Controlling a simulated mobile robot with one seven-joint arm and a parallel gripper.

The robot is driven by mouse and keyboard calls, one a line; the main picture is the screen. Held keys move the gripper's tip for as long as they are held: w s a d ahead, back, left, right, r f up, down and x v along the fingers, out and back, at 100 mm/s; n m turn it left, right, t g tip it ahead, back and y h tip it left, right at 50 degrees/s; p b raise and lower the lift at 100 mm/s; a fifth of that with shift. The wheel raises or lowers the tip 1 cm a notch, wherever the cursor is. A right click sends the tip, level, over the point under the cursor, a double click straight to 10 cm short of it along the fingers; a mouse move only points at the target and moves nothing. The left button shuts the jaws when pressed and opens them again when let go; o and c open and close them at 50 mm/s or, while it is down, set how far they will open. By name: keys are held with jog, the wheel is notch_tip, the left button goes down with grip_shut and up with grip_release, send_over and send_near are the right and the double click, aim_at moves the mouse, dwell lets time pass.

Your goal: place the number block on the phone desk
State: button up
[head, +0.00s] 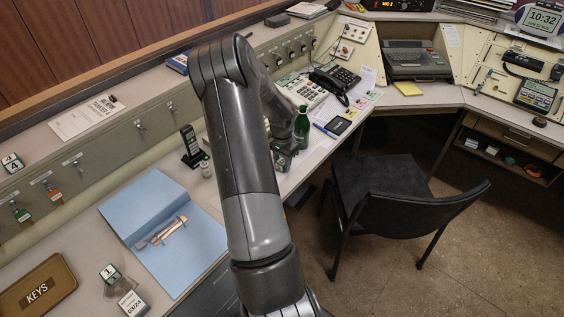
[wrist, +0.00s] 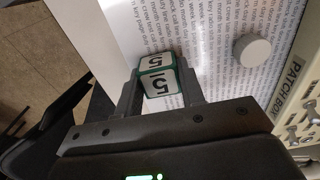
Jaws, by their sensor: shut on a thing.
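In the wrist view my gripper (wrist: 160,88) is shut on a number block (wrist: 157,76), a white cube with green edges and a black 5 on two visible faces. Behind the block is a white printed sheet (wrist: 215,35); I cannot tell whether the block touches it. The phone desk (head: 312,160) carries a black telephone (head: 335,78) and a keypad unit (head: 302,92), beyond the gripper.
A white round object (wrist: 252,50) lies on the sheet right of the block. A cordless handset (head: 191,148), small jar (head: 206,168) and open blue binder (head: 160,210) are left of my arm. A black chair (head: 400,205) stands at right.

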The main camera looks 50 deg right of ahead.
aim_at(281, 162)
jog(key=o, duration=1)
jog(key=shift+f, duration=0.1)
jog(key=shift+c, duration=0.2)
notch_tip(281, 162, up, 12)
jog(key=shift+r, duration=0.2)
jog(key=w+a+r+n+t, duration=0.1)
jog(key=a+r+n, duration=0.3)
jog(key=a+r, duration=0.6)
jog(key=w+a+r+n+t, duration=0.2)
jog(key=a+r+n, duration=0.25)
jog(key=a, duration=0.85)
jog(key=s+a+r+n+t, duration=0.1)
jog(key=s+a+r+n, duration=0.2)
jog(key=s+a, duration=0.4)
jog(key=s+a+r+n+t, duration=0.1)
jog(key=s+a+r+n, duration=0.3)
jog(key=a, duration=0.9)
jog(key=s+n, duration=0.2)
jog(key=s, duration=0.1)
jog(key=shift+s+a+t, duration=0.3)
jog(key=shift+s+a, duration=0.1)
